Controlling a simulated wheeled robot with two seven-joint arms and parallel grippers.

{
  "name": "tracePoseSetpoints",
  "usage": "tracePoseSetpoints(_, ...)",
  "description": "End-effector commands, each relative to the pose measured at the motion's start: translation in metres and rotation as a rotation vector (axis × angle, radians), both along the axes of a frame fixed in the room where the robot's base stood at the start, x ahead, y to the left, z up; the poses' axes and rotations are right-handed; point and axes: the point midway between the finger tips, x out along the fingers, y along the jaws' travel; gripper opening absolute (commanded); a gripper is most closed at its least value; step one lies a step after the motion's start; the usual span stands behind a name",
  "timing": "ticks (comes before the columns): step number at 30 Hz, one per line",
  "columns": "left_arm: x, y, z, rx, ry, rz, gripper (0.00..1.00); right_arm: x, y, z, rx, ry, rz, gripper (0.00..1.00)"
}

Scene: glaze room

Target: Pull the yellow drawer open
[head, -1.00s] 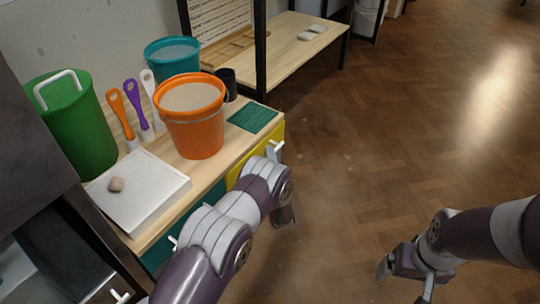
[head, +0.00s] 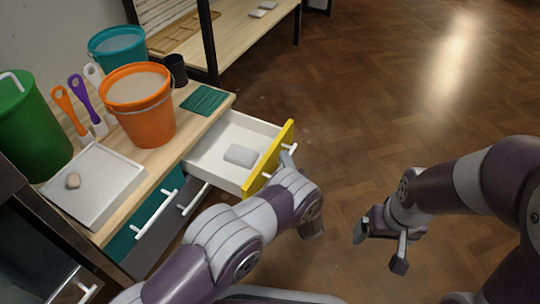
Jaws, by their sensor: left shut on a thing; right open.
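The yellow drawer (head: 267,160) stands out from the right end of the wooden counter, well open, with its white inside showing. A pale grey block (head: 240,155) lies in it. A white handle (head: 290,148) is on the yellow front. My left gripper (head: 287,160) is at this handle and shut on it; its fingers are mostly hidden by my wrist. My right gripper (head: 378,247) is open and empty above the floor at the right, apart from the drawer.
On the counter (head: 187,147) stand an orange bucket (head: 142,112), a teal bucket (head: 117,45), a green bin (head: 30,130), brushes, a dark cup, a green mat and a white tray (head: 95,190). A teal drawer (head: 128,242) and a grey drawer are shut. Floor at right is clear.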

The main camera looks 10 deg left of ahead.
Motion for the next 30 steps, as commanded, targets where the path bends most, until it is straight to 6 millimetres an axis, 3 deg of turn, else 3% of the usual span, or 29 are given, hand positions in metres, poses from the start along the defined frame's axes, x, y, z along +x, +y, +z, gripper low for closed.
tracePoseSetpoints(7, -0.006, -0.016, -0.001, 0.001, 0.001, -0.001, 0.00, 0.000, 0.000, -0.002, 0.000, 0.000, 0.000, 0.92)
tracePoseSetpoints(19, -0.007, -0.017, -0.001, 0.001, 0.003, 0.000, 0.00, 0.000, 0.000, -0.002, 0.000, 0.000, 0.000, 0.92)
tracePoseSetpoints(20, -0.007, -0.017, -0.001, 0.001, 0.003, 0.000, 0.24, 0.000, 0.000, -0.002, 0.000, 0.000, 0.000, 0.92)
tracePoseSetpoints(21, -0.007, -0.017, -0.001, 0.001, 0.003, 0.000, 0.36, 0.000, 0.000, -0.002, 0.000, 0.000, 0.000, 0.92)
tracePoseSetpoints(30, -0.008, -0.018, 0.000, 0.001, 0.001, -0.001, 0.36, 0.000, 0.000, 0.000, 0.000, 0.000, 0.000, 0.92)
